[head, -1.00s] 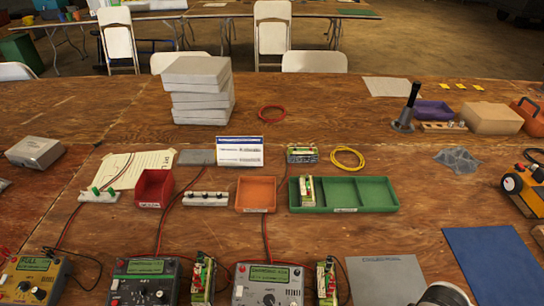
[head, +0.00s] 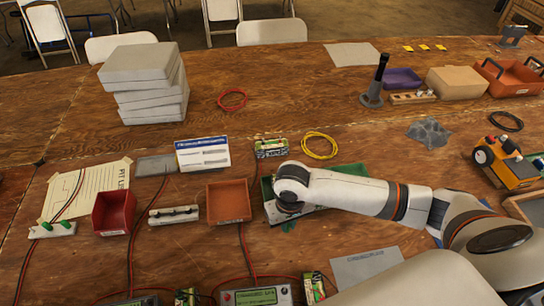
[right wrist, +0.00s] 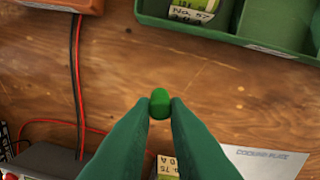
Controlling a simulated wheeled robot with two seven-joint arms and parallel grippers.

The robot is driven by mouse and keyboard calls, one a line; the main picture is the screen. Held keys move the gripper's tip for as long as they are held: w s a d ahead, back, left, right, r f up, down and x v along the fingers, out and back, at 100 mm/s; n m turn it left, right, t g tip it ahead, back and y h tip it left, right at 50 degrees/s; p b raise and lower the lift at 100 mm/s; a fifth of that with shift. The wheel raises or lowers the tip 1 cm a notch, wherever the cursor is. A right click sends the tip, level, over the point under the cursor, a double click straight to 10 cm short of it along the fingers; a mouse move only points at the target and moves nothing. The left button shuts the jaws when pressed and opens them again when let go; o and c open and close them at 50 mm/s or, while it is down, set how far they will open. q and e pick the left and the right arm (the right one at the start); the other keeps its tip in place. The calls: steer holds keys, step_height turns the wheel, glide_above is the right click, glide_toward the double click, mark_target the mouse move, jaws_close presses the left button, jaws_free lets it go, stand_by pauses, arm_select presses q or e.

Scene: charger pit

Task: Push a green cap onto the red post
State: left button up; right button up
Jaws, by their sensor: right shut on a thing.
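My right gripper (right wrist: 160,110) is shut on a small green cap (right wrist: 160,102), held between its green fingertips above the bare wood. In the head view my right arm reaches in from the right, and the gripper's green fingers (head: 288,227) show small below the wrist, beside the green tray. A white strip (head: 52,230) at the left carries other green caps (head: 66,225). I cannot make out the red post clearly; a small red spot (head: 228,297) shows on the charger (head: 256,297) at the bottom edge. My left gripper is not in view.
A red bin (head: 113,212) and an orange bin (head: 229,202) flank a white strip with dark knobs (head: 173,214). The green tray (head: 268,190) is partly hidden by my arm. Battery packs (head: 315,287) and red and black leads lie near the front.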

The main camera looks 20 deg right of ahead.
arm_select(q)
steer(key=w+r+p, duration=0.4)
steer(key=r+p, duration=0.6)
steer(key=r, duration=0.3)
arm_select(e)
steer(key=w+d+r+m, duration=0.2)
steer(key=w+d+r, duration=0.2)
steer(key=w+r, duration=0.5)
steer(key=f+b, duration=0.1)
steer(key=f, duration=0.1)
steer(key=w+f+b, duration=0.1)
steer(key=f+b, duration=0.1)
steer(key=w+f+b, duration=0.1)
steer(key=b, duration=0.1)
steer(key=shift+d+f, duration=0.35)
steer(key=shift+f, duration=0.05)
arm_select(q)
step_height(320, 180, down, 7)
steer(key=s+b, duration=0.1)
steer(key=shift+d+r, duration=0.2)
arm_select(e)
steer(key=shift+f, duration=1.2)
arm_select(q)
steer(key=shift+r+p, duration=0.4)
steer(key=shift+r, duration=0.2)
arm_select(e)
steer(key=shift+s+a, duration=0.1)
